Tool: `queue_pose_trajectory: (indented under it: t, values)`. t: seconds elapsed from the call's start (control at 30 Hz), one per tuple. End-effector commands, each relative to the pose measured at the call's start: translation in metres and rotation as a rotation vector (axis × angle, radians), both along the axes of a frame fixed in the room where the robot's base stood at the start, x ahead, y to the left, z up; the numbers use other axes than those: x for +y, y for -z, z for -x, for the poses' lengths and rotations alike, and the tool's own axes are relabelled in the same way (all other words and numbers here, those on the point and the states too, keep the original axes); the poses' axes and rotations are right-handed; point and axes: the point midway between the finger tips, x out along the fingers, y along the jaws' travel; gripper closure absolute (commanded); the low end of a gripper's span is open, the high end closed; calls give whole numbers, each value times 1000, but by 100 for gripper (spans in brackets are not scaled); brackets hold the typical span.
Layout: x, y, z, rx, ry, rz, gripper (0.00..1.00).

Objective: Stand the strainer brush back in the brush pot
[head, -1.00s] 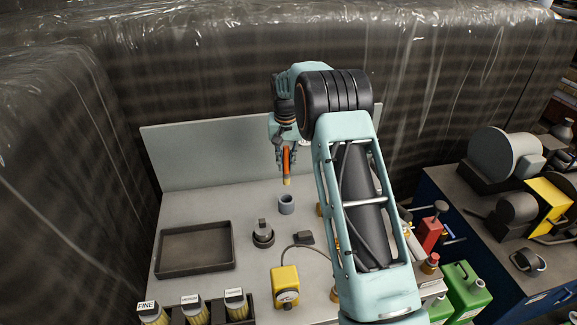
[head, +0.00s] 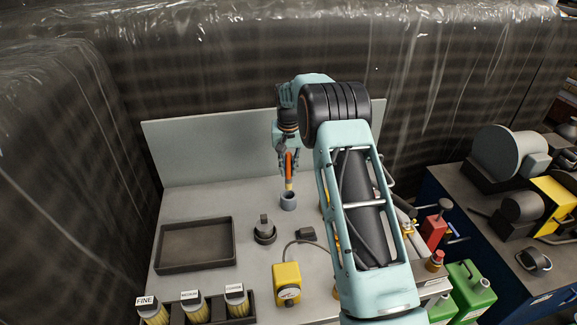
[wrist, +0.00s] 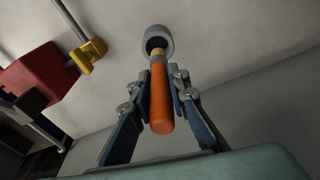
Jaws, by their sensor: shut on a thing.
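The strainer brush (head: 289,166) has an orange handle and a pale yellowish lower end. My gripper (head: 288,160) is shut on its handle and holds it upright above the bench. The grey brush pot (head: 289,202) stands on the bench right under the brush. In the head view the brush's lower end meets the pot's mouth; in the wrist view the brush (wrist: 161,100) lines up with the pot (wrist: 158,39), its far end overlapping the rim. I cannot tell how far the tip is inside. My gripper (wrist: 160,85) has a finger on each side of the handle.
A dark empty tray (head: 195,245) lies at the left. A back panel (head: 215,150) rises behind.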

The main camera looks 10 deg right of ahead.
Motion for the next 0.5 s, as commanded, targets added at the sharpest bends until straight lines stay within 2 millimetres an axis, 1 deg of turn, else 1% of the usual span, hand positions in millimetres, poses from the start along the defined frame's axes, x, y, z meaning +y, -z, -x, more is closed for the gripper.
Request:
queue_pose_trajectory:
  t: [0.03,0.5]
  values:
    - [0,7,0,1,0,0,100]
    - [0,44,0,0,0,0,100]
